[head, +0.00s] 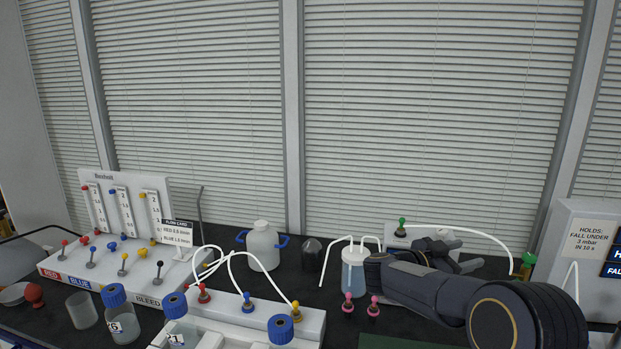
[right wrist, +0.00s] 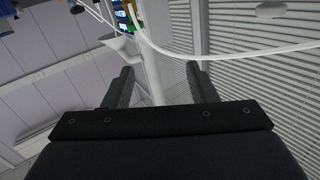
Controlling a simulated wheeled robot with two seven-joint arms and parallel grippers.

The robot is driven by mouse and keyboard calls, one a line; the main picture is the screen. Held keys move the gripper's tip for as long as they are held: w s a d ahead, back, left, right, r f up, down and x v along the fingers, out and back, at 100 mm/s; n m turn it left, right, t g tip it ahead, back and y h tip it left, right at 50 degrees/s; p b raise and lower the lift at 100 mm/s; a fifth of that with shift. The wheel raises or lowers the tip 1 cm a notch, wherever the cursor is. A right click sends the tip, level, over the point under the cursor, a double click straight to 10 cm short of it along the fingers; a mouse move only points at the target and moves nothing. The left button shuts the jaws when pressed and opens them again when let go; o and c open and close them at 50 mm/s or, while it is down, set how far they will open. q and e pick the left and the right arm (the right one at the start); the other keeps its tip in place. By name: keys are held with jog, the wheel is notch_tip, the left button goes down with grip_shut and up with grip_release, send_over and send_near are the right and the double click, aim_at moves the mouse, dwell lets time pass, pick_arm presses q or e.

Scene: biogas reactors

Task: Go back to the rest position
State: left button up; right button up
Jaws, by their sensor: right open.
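My right arm comes in from the lower right in the head view and reaches back over the bench. My left gripper is not in view.
The bottle of blue liquid (head: 353,276) stands just left of my right arm, with two pink-topped pieces in front. A white panel (head: 100,262) with levers stands at left. A white jug (head: 263,246) stands mid-bench. A grey box (head: 575,285) with signs stands at right.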

notch_tip(320, 180, up, 9)
jog(key=s+a+n+t+y, duration=0.25)
jog(key=n+t+y, duration=0.45)
jog(key=t+y, duration=0.4)
jog(key=s+a+f+n+g+y, duration=0.1)
jog(key=s+a+f+n+y, duration=0.1)
jog(key=s+a+n+y, duration=0.45)
jog(key=s+a+f+g+y, duration=0.1)
jog(key=s+f+g, duration=0.4)
jog(key=s, duration=0.9)
jog(key=s+a+f+g+y, duration=0.2)
jog(key=s+f+g, duration=0.3)
jog(key=s+f, duration=0.7)
jog(key=s+a, duration=0.1)
jog(key=s, duration=0.2)
jog(key=shift+s+a, duration=0.15)
